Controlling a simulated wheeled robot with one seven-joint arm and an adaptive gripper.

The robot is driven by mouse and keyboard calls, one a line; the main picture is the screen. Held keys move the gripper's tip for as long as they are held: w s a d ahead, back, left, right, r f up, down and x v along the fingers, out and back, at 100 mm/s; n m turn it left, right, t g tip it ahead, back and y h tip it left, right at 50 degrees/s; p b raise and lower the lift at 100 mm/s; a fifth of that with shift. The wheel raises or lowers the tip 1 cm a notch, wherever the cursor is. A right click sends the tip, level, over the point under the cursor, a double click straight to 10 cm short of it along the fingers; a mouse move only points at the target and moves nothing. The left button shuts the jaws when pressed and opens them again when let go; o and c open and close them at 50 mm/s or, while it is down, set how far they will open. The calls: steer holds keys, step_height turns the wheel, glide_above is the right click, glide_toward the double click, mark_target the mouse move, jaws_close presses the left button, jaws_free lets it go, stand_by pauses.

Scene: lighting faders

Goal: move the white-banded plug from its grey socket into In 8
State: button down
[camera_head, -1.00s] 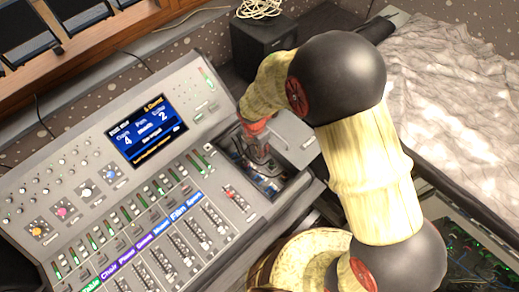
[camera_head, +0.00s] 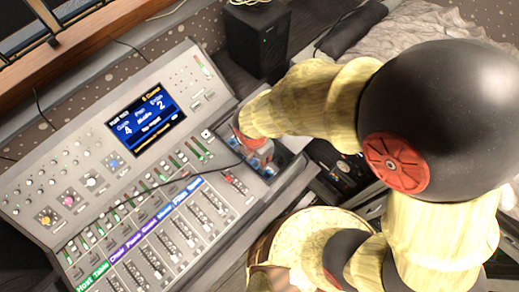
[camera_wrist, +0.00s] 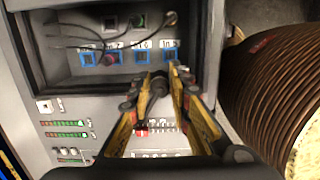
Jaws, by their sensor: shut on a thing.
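My gripper (camera_wrist: 158,92) is shut on a dark plug (camera_wrist: 158,82), held in front of the recessed socket panel (camera_wrist: 65,75). Its white band cannot be made out. Blue-framed sockets line the panel under small labels. The leftmost, which seems to be In 8 (camera_wrist: 88,58), looks empty, left of and beyond my gripper tips. Beside it a maroon plug (camera_wrist: 111,59) sits by the socket labelled In 7. Above is a row of grey sockets (camera_wrist: 110,22). In the head view my gripper (camera_head: 258,152) is over the recess, partly hidden by my wrist.
The mixing console (camera_head: 120,215) has raised faders and a screen (camera_head: 147,117). A black speaker (camera_head: 258,42) stands behind. A ribbed round object (camera_wrist: 265,85) is close on the right.

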steer(key=shift+r+p, duration=1.5)
steer(key=shift+p, duration=0.05)
steer(key=w+a+f+b, duration=0.8)
steer(key=w+a, duration=0.4)
steer(key=w, duration=0.1)
steer(key=shift+s+f+b, duration=0.2)
steer(key=shift+f+b, duration=2.5)
steer(key=shift+f, duration=0.55)
steer(key=shift+f+p, duration=0.7)
steer(key=shift+p, duration=0.55)
stand_by(0.6)
